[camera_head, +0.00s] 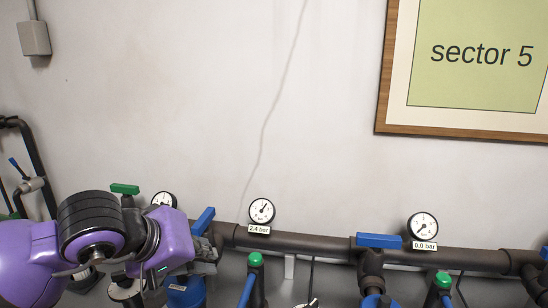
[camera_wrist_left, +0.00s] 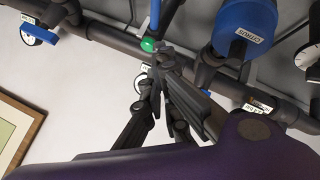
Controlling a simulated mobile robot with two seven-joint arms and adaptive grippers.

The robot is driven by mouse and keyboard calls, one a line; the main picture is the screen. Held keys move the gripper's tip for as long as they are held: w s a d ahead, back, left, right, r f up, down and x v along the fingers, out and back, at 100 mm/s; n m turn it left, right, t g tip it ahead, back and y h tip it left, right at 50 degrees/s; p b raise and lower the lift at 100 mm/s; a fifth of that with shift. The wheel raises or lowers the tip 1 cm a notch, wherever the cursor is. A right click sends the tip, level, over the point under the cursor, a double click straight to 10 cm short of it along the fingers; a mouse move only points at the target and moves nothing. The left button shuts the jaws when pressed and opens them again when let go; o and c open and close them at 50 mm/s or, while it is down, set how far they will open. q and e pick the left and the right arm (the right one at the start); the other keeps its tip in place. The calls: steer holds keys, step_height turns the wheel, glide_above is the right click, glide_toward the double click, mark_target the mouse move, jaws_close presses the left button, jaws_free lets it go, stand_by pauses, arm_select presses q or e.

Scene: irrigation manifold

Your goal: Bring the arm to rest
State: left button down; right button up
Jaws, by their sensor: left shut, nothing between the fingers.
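My left arm, purple with a black ribbed joint, comes in at the lower left of the head view. My left gripper (camera_head: 205,256) is partly hidden there behind the purple wrist, close to the dark manifold pipe (camera_head: 300,242). In the left wrist view the gripper (camera_wrist_left: 158,68) shows its dark fingers together, with nothing between them. Its tips appear near a green knob (camera_wrist_left: 148,44) and the pipe; I cannot tell whether they touch. My right gripper is in neither view.
Gauges read 2,4 bar (camera_head: 261,211) and 0,0 bar (camera_head: 423,226). Blue valve handles (camera_head: 379,240) and green-capped valves (camera_head: 255,260) line the manifold. A blue "CITRUS" filter (camera_wrist_left: 242,28) hangs close by.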

arm_select(q)
steer(key=s+d+f+n+g+h+p, duration=0.1)
steer(key=s+d+n+h+p, duration=0.2)
steer(key=s+d+n+h, duration=0.6)
steer(key=s+d+f+n+h+p, duration=0.25)
steer(key=s+n, duration=0.25)
steer(key=n, duration=0.7)
steer(key=a+f+n+t+y+p, duration=0.1)
steer(key=a+f+n+t+y, duration=0.3)
steer(key=n, duration=0.6)
steer(key=s+a+f+n+t+y+p, duration=0.1)
steer(key=a+f+n+t+y, duration=0.3)
steer(key=n, duration=0.6)
steer(key=a+f+n+t+y+p, duration=0.1)
steer(key=a+f+n+y+p, duration=0.1)
steer(key=a+n, duration=0.6)
steer(key=s+a+f+n+g+y+p, duration=0.2)
steer(key=s+f+n+g+y, duration=0.3)
steer(key=s+f+n, duration=1.4)
steer(key=s+g, duration=0.2)
steer(key=s, duration=0.1)
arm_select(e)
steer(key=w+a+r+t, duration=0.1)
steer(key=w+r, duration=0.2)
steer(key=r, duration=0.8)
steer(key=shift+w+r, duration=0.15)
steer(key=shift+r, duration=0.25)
